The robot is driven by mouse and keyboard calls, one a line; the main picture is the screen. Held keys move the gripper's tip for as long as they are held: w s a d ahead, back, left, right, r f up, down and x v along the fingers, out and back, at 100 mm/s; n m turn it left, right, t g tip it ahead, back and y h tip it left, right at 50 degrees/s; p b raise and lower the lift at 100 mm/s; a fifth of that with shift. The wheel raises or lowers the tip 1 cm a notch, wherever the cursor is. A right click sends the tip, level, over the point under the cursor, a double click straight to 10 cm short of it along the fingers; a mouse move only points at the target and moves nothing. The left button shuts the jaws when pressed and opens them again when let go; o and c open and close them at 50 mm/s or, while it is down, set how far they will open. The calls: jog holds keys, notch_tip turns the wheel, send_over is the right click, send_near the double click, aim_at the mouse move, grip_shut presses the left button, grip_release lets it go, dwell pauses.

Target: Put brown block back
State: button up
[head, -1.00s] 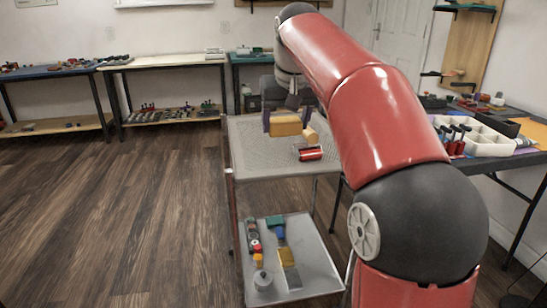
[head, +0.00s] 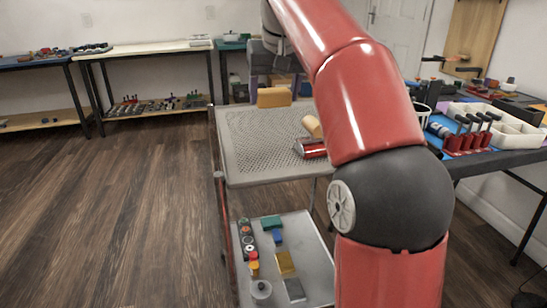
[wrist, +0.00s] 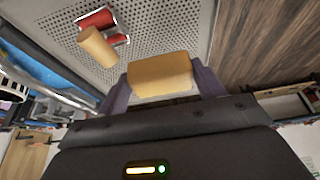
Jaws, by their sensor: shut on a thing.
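The brown block, yellowish tan here (head: 273,97), is held between the purple fingers of my gripper (head: 272,86) at the far end of the cart's perforated top (head: 255,140). In the wrist view the same block (wrist: 160,73) sits between both fingers of my gripper (wrist: 163,86), with the perforated top behind it. I cannot tell whether the block touches the top or hangs a little above it.
On the cart top lie a red can-like thing (head: 311,148) and a tan cylinder (head: 312,126), close together. The lower shelf (head: 310,265) holds several small parts. A right-hand table carries a white tray (head: 520,133) and red-based tools (head: 470,140). The cart top's left part is bare.

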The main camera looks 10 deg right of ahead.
aim_at(273, 156)
notch_tip(273, 156, down, 12)
jog(key=b, duration=0.4)
jog(key=shift+f, duration=0.25)
jog(key=shift+f, duration=0.1)
jog(key=o, duration=0.8)
jog(key=p+v, duration=0.3)
jog(key=v, duration=0.9)
